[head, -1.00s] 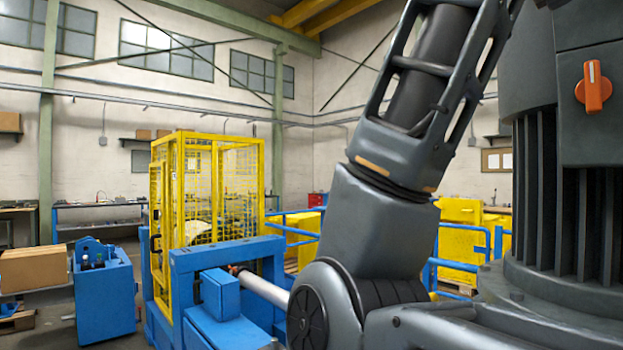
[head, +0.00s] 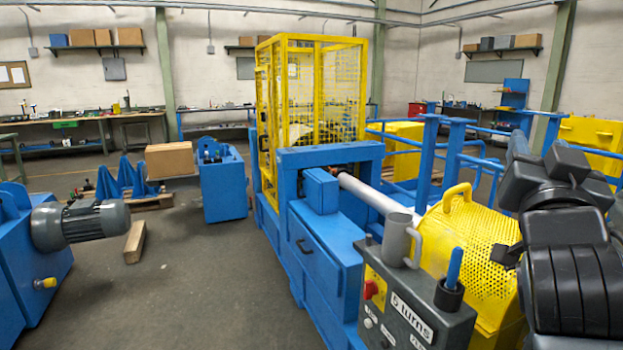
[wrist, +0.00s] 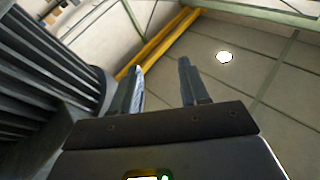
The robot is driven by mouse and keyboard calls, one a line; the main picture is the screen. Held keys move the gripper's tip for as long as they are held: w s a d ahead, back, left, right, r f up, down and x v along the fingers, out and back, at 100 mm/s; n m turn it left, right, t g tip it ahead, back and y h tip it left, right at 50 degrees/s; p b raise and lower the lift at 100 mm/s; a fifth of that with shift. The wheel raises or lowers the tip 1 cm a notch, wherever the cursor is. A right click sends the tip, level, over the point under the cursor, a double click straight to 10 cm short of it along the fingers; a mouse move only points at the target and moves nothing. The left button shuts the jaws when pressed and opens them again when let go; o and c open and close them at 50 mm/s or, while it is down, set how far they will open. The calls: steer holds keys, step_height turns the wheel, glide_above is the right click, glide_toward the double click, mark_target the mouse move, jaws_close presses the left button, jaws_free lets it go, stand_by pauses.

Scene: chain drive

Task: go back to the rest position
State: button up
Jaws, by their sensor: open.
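My gripper (wrist: 161,80) shows in the wrist view with its two fingers apart and nothing between them. It points up toward the ceiling and a yellow overhead beam (wrist: 165,42). A dark ribbed part of my own body fills the left of that view.
A blue machine with a yellow mesh cage (head: 312,90) stands in the middle. A control box (head: 410,310) and a perforated yellow guard (head: 465,255) are close at right front. A grey motor (head: 82,225) is at left. Open floor (head: 190,290) lies between.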

steer(key=s+a+f+n+y, duration=0.25)
steer(key=s+f, duration=0.25)
steer(key=f, duration=0.3)
steer(key=s+a+f+n+y, duration=0.2)
steer(key=s+f+n+y, duration=0.15)
steer(key=f, duration=0.45)
steer(key=s+a+f+n+y, duration=0.25)
steer(key=s+f, duration=0.35)
steer(key=f, duration=0.3)
steer(key=s+a+f+g+y, duration=0.1)
steer(key=s+f+g, duration=0.1)
steer(key=s, duration=1.1)
steer(key=s+a+f+g+y, duration=0.1)
steer(key=s+f, duration=0.3)
steer(key=s, duration=0.9)
steer(key=shift+s+a+m+g, duration=0.25)
steer(key=shift+a+m+g, duration=0.2)
steer(key=shift+a+g, duration=0.2)
steer(key=shift+y, duration=0.25)
